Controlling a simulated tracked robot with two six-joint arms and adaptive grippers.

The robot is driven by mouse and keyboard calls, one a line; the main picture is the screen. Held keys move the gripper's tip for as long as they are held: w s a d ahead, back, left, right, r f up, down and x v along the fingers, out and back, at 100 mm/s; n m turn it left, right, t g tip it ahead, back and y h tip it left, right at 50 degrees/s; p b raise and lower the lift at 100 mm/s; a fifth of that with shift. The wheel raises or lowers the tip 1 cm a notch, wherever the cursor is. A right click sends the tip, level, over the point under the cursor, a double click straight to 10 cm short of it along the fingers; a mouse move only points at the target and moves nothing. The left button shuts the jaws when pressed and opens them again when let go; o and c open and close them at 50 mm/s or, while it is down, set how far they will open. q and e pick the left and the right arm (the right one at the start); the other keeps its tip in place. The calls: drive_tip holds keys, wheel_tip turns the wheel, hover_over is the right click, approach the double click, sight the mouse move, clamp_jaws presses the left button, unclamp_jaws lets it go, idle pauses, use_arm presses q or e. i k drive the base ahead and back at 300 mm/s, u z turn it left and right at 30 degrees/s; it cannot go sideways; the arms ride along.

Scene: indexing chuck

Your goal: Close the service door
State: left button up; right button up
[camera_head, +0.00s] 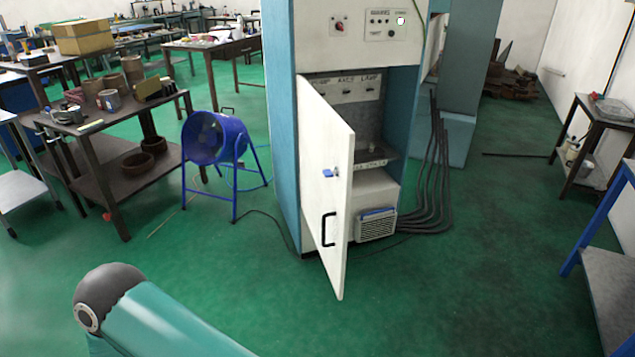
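The service door (322,190) is a white panel hinged at the left side of a blue and white cabinet (284,130). It stands open, swung out toward me. It has a black handle (328,229) low on its face and a small blue key or latch (328,173) above that. Behind it the cabinet's opening shows a row of switches and a lower white box. Part of my own arm, teal with a dark joint, shows at the bottom left. Neither of my grippers is in the picture.
A blue fan (215,138) on a stand is left of the cabinet, with a cable on the floor. Black hoses (437,170) run down at the cabinet's right. A dark workbench (112,110) stands at left. The green floor before the door is clear.

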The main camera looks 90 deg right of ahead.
sight(327, 142)
drive_tip(key=u, duration=0.7)
drive_tip(key=i, duration=0.15)
drive_tip(key=z, duration=1.9)
drive_tip(key=i, duration=0.2)
drive_tip(key=z, duration=1.55)
drive_tip(key=k, duration=0.35)
drive_tip(key=z, duration=0.45)
drive_tip(key=i, duration=1.4)
drive_tip(key=u, duration=0.6)
drive_tip(key=k, duration=0.5)
drive_tip(key=u, duration=0.35)
